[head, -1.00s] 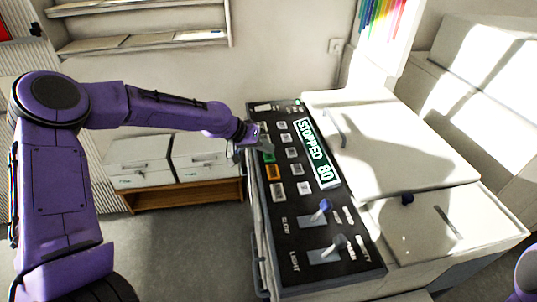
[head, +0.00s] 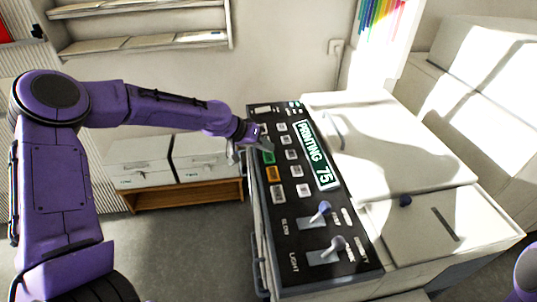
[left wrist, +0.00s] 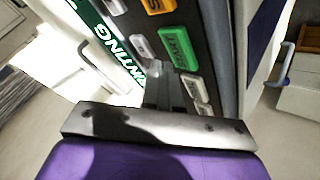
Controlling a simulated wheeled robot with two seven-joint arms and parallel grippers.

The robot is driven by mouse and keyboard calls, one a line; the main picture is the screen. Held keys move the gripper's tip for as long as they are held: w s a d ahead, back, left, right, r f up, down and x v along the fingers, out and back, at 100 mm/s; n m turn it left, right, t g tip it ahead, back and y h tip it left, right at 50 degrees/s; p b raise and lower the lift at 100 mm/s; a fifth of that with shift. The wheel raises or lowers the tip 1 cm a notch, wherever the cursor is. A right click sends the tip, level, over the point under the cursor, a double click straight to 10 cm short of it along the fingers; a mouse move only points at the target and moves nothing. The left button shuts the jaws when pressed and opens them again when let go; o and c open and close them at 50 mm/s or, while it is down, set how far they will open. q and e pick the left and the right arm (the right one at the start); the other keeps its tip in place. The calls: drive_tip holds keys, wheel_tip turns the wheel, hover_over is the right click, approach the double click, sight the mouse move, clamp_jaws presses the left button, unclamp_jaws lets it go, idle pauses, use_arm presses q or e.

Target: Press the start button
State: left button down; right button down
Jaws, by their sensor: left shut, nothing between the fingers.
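The green start button (head: 268,158) is on the dark control panel (head: 262,220) of a large white machine. It also shows in the left wrist view with START on it (left wrist: 180,50). The panel's display (head: 316,155) reads PRINTING 75. My left gripper (head: 264,143) is shut and empty, just above the panel beside the green button. In the left wrist view its fingertips (left wrist: 170,88) point toward the panel, near the button's lower end. They look apart from the button, though the exact gap is hard to tell. My right gripper is not in view.
An orange button (head: 273,174) sits just below the green one, with several grey buttons around. Two sliders (head: 320,212) are at the panel's near end. The machine's white lid (head: 390,140) lies to the right. Floor (head: 190,240) left of the machine is clear.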

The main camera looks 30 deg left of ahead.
sight(265, 156)
use_arm(q)
wheel_tip(265, 156, up, 5)
drive_tip(key=p, duration=0.4)
drive_tip(key=shift+p, duration=0.4)
idle(0.4)
